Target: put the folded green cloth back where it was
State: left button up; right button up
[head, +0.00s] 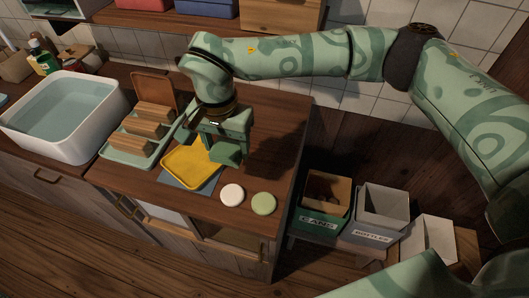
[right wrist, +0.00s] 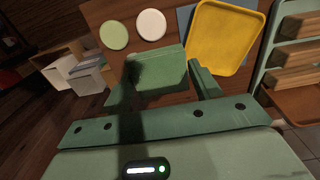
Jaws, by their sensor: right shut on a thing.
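My right gripper (head: 222,142) is over the wooden counter, just right of the yellow tray's back corner. It is shut on the folded green cloth (head: 229,153). In the right wrist view the cloth (right wrist: 160,73) sits between the two fingers as a thick green block. Whether it touches the counter is unclear. The yellow tray (head: 190,163) lies on a blue-grey mat (head: 206,186) in front and to the left. My left gripper is not in view.
A white disc (head: 232,194) and a pale green disc (head: 263,203) lie near the counter's front edge. A rack with wooden blocks (head: 150,125) and a water basin (head: 65,112) stand left. Bins labelled cans (head: 318,222) and bottles (head: 372,237) stand right, below the counter.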

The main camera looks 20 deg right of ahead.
jog(key=b, duration=0.1)
send_near(265, 153)
jog(key=s+a+r, duration=0.3)
jog(key=a, duration=0.1)
jog(key=d+f, duration=0.1)
jog(key=w+d+f+b, duration=0.1)
jog(key=w+f, duration=0.1)
jog(key=f, duration=0.1)
jog(key=shift+w+d, duration=0.1)
jog(key=shift+d, duration=0.3)
jog(key=f, duration=0.1)
jog(key=d+f+b, duration=0.1)
jog(key=f+b, duration=0.1)
jog(key=f, duration=0.1)
jog(key=shift+w+d+f, duration=0.1)
jog(key=shift+w+d, duration=0.05)
jog(key=shift+w, duration=0.2)
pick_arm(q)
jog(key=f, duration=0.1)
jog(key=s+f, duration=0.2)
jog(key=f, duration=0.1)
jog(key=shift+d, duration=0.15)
pick_arm(e)
jog(key=shift+f, duration=0.35)
jog(key=shift+f, duration=0.15)
jog(key=o, duration=0.9)
